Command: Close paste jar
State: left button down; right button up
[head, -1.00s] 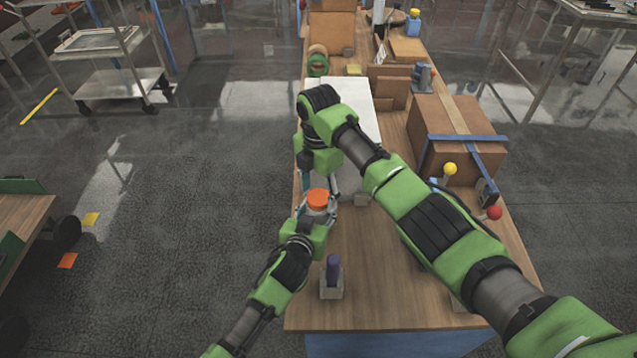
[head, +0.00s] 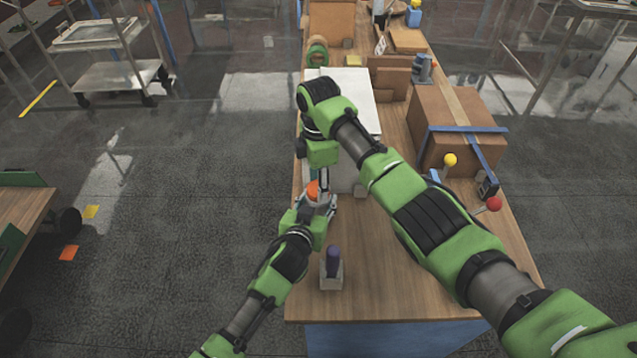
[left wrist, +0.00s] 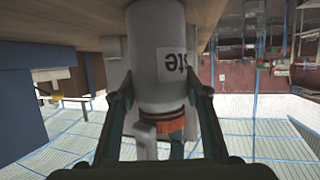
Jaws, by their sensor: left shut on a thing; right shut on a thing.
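The paste jar is a white cylinder (left wrist: 158,60) with a printed label, seen upside down in the left wrist view. Its orange lid (head: 313,189) is on the jar's mouth end, and it also shows in the left wrist view (left wrist: 170,126). My left gripper (head: 318,205) is shut around the jar, with one finger on each side of it. My right gripper (head: 324,186) reaches down from above and is shut on the orange lid, partly hiding it in the head view. How tightly the lid sits on the jar cannot be told.
A purple-topped item in a small grey stand (head: 332,270) is in front of the grippers. A white box-shaped unit (head: 358,88) stands behind them. A strapped cardboard box (head: 455,115) and yellow and red knobs (head: 450,160) are to the right.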

jog(key=m, duration=0.6)
jog(key=shift+a, duration=0.1)
jog(key=m, duration=1.2)
jog(key=shift+m, duration=0.3)
jog(key=m, duration=0.5)
jog(key=o, duration=1.2)
jog(key=shift+r, duration=2.2)
